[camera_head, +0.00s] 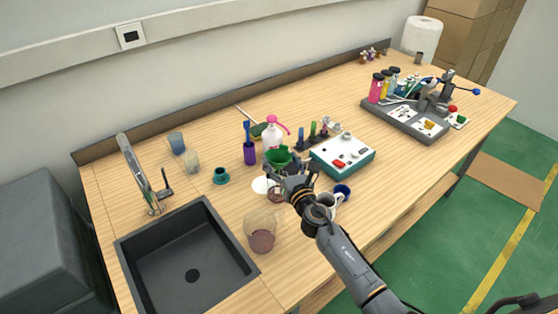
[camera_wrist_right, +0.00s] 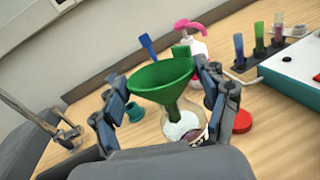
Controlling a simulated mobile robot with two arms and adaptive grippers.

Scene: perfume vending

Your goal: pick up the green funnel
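The green funnel (camera_head: 279,158) is near the middle of the table, partly hidden by my right gripper (camera_head: 288,176) in the head view. In the right wrist view the funnel (camera_wrist_right: 162,80) is upright, wide mouth up. Its stem points down at a clear rounded glass vessel (camera_wrist_right: 184,127); whether it enters the neck is unclear. My right gripper (camera_wrist_right: 164,98) has its fingers wide apart, one on each side of the funnel. Small gaps or light contact at the rim cannot be told apart. My left gripper is not in view.
A white bottle with a pink pump (camera_head: 272,135) and a purple holder (camera_head: 250,153) stand behind the funnel. A white-and-teal box (camera_head: 342,154) is to the right. A glass jar (camera_head: 262,232) stands near the sink (camera_head: 187,270).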

